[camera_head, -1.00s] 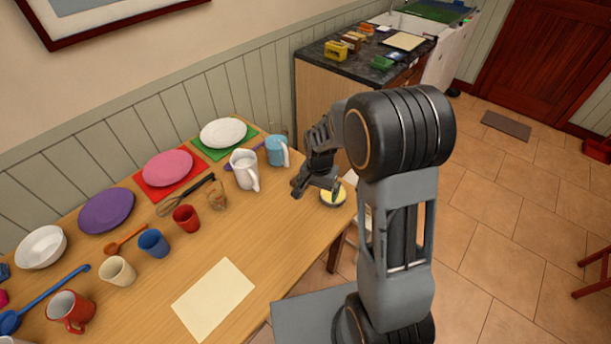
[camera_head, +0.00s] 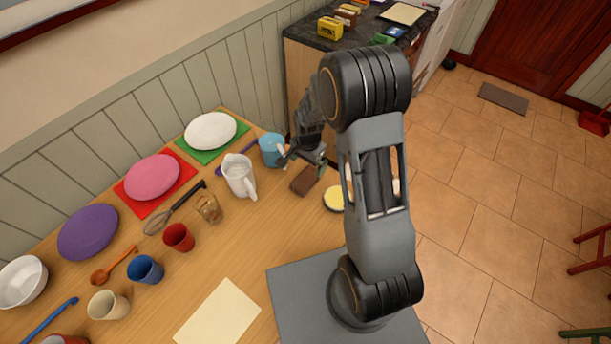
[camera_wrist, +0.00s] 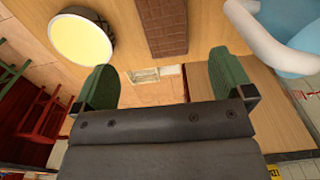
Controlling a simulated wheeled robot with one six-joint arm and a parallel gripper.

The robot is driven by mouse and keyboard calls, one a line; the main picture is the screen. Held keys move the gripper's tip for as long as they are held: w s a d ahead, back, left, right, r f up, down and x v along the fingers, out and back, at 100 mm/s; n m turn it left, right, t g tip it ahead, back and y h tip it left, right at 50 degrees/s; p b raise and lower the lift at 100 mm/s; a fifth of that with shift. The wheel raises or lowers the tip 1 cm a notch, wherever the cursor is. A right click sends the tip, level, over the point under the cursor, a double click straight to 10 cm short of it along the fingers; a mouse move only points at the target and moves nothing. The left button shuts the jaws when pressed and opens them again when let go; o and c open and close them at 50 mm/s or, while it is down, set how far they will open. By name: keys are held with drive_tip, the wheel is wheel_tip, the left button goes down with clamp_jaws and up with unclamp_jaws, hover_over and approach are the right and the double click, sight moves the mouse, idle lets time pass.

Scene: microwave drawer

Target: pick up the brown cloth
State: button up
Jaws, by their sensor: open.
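The brown cloth (camera_head: 304,181) lies flat on the wooden table near its right end. It is a small dark brown rectangle between the white pitcher and the yellow-topped round dish. In the wrist view, the cloth (camera_wrist: 167,28) is at the top centre, with its end cut off by the frame. My gripper (camera_head: 304,160) is open just behind the cloth in the head view, apart from it. In the wrist view, the green-padded fingers of my gripper (camera_wrist: 166,84) are spread wide, with nothing between them. The cloth lies ahead of the gap.
The white pitcher (camera_head: 239,177) and blue pitcher (camera_head: 271,149) stand left of my gripper. The yellow-topped dish (camera_head: 334,199) is close right of the cloth, near the table edge. A glass (camera_head: 209,209) stands farther left. The table in front of the cloth is clear.

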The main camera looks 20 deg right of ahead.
hover_over(306, 177)
drive_tip(key=f, duration=0.4)
drive_tip(key=shift+s+a+f, duration=0.1)
drive_tip(key=shift+s+f, duration=0.05)
drive_tip(key=shift+s, duration=0.2)
drive_tip(key=shift+w+f+p, duration=0.15)
drive_tip(key=shift+f+p, duration=0.25)
drive_tip(key=shift+f, duration=1)
drive_tip(key=shift+w+f+p, duration=0.1)
drive_tip(key=shift+f+p, duration=0.25)
drive_tip(key=shift+f, duration=1)
drive_tip(key=shift+c, duration=0.3)
drive_tip(key=c, duration=0.9)
drive_tip(key=shift+r, duration=0.1)
drive_tip(key=shift+c, duration=0.2)
